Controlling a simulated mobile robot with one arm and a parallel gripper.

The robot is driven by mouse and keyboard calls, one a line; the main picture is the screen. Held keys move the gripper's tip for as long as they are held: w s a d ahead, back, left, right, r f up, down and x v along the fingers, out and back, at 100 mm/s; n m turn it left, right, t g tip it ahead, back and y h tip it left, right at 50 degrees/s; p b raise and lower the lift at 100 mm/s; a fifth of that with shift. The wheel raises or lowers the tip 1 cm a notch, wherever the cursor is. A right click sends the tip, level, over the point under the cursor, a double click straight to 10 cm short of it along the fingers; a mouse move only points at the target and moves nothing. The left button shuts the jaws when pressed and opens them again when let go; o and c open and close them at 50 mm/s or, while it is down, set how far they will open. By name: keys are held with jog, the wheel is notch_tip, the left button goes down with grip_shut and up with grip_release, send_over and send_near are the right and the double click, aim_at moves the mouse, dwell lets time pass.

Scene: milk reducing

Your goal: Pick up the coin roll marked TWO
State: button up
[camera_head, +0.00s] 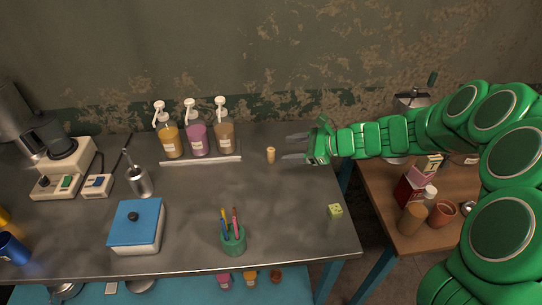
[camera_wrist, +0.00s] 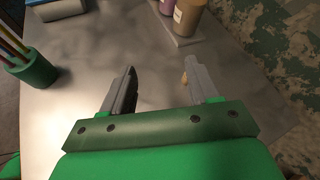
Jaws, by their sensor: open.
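A small upright tan cylinder, which looks like the coin roll (camera_head: 271,155), stands on the metal table in the head view, right of the pump bottles. No marking on it is readable. My gripper (camera_head: 287,147) is open and empty, with its fingertips just right of the roll and pointing left. In the wrist view, my gripper (camera_wrist: 162,72) shows its two fingers well apart. The coin roll (camera_wrist: 184,78) shows there beside the inner side of the right finger, which partly hides it. I cannot tell whether they touch.
Several pump bottles (camera_head: 197,139) stand on a rack (camera_head: 200,160) left of the roll. A green pen cup (camera_head: 233,241), a yellow-green cube (camera_head: 335,211) and a blue-lidded box (camera_head: 135,222) stand nearer the front. The table (camera_head: 290,205) is clear in front of the roll.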

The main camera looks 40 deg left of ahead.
aim_at(273, 155)
jog(key=w+a+f+m, duration=0.1)
jog(key=a+f, duration=0.1)
jog(key=f, duration=0.1)
jog(key=w+a+f+m+t, duration=0.1)
jog(key=w+a+f+m, duration=0.1)
jog(key=f, duration=0.1)
jog(key=w+a+f+m+y, duration=0.1)
jog(key=a+f, duration=0.1)
jog(key=f, duration=0.1)
jog(key=shift+w+f+m, duration=0.15)
jog(key=shift+m, duration=0.15)
jog(key=shift+w+x, duration=0.15)
jog(key=shift+x, duration=1.15)
jog(key=shift+w+x, duration=0.2)
jog(key=shift+x, duration=1.1)
jog(key=shift+w+x, duration=0.15)
jog(key=shift+x, duration=1.1)
jog(key=shift+a+f, duration=0.1)
jog(key=shift+f, duration=0.05)
jog(key=c, duration=1.1)
